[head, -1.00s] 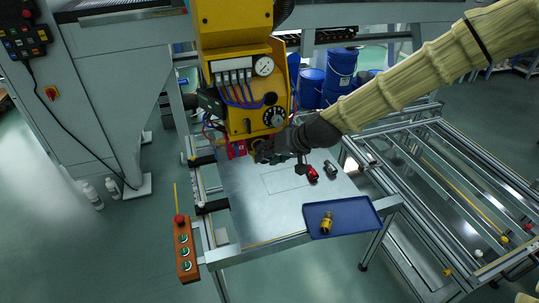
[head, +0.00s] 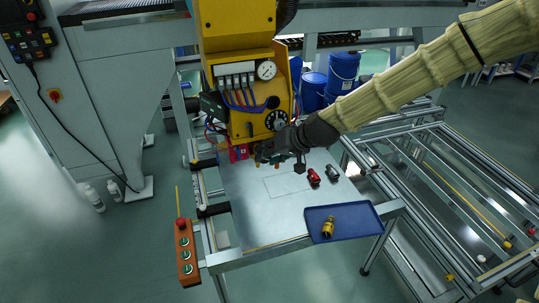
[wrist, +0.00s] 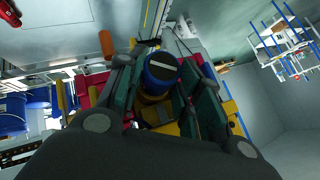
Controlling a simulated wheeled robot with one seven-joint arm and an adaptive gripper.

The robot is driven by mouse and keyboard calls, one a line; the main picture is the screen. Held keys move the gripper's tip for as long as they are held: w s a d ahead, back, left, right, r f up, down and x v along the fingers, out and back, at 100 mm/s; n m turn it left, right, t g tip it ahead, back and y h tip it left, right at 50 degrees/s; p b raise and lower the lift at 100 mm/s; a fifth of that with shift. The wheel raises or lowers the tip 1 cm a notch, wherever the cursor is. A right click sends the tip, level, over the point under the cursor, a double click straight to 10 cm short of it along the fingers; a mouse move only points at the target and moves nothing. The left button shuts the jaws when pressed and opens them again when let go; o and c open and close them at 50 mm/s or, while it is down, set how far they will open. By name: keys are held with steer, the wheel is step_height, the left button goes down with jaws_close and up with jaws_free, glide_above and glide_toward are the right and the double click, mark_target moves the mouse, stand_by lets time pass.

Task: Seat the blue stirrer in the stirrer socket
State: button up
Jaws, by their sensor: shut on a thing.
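My gripper (head: 266,153) is at the lower front of the yellow panel unit (head: 243,100) in the head view. In the wrist view my gripper (wrist: 162,74) is shut on the blue stirrer (wrist: 159,72), a short round blue piece with a dark end face crossed by a pale bar. It sits between the green-lined fingers. In the head view the stirrer is hidden by the gripper and arm. I cannot make out the stirrer socket in either view, nor whether the stirrer touches it.
A red part (head: 314,177) and a grey part (head: 332,173) lie on the metal table (head: 265,215). A blue tray (head: 372,225) at the front right holds a yellow part (head: 328,228). An orange button box (head: 185,250) hangs at the table's left. Blue drums (head: 342,70) stand behind.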

steer(key=shift+w, duration=0.1)
steer(key=o, duration=1.2)
steer(key=shift+v, duration=6)
steer(key=shift+c, duration=0.4)
